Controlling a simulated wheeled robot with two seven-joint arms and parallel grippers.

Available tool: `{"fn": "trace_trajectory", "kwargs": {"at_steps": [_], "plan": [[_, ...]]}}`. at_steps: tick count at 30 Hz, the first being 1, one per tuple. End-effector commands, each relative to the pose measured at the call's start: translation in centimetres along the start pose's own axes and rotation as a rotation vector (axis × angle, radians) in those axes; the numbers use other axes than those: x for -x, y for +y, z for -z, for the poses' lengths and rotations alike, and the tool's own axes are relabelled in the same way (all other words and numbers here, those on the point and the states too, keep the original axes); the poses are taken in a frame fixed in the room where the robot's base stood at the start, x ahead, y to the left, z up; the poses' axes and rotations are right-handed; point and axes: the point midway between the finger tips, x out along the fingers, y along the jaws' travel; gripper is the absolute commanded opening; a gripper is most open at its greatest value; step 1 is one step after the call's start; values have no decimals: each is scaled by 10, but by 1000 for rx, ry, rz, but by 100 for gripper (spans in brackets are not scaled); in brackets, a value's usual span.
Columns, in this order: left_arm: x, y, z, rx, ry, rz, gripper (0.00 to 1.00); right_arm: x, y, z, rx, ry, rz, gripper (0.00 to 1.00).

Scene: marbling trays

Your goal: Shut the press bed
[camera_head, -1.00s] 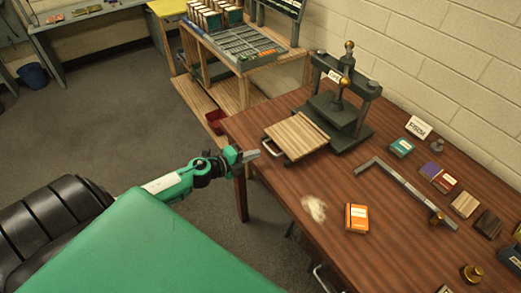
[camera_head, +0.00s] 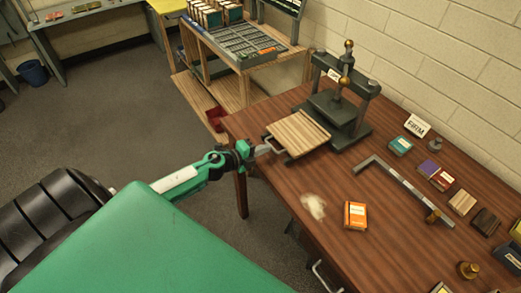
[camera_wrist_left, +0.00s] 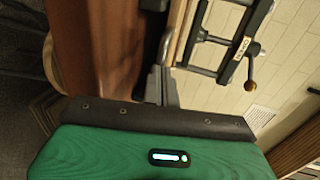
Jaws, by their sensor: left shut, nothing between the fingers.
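The press bed (camera_head: 299,132) is a pale striped wooden board, drawn out toward the table's near left edge from the dark press (camera_head: 346,103). A metal bar handle (camera_head: 272,149) is on its front end. My left gripper (camera_head: 268,149) is shut and empty, its tips right at the handle; whether they touch it I cannot tell. In the left wrist view the shut fingers (camera_wrist_left: 161,86) point at the bed's end, and the press frame (camera_wrist_left: 228,45) is beyond. My right gripper is not in view.
On the brown table (camera_head: 300,180) are a pale patch (camera_head: 314,206), an orange box (camera_head: 355,215), a long metal angle bar (camera_head: 400,185) and small blocks. A sign (camera_head: 417,125) stands near the wall. A wooden rack (camera_head: 235,50) is behind on the left.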

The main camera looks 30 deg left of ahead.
Motion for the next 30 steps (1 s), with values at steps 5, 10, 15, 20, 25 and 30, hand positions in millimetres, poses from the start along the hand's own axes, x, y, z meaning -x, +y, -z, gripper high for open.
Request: {"fn": "trace_trajectory", "kwargs": {"at_steps": [5,10,15,20,25,30], "plan": [[-29,-10,0,-1,0,4,0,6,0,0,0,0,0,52],[-66,-18,1,-1,0,4,0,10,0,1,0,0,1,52],[-105,-25,2,-1,-1,4,0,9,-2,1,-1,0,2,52],[-137,-31,2,0,-1,3,0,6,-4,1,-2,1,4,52],[-162,-35,3,-1,0,2,0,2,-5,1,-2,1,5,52],[-175,-38,3,0,0,1,0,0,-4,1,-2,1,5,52]]}}
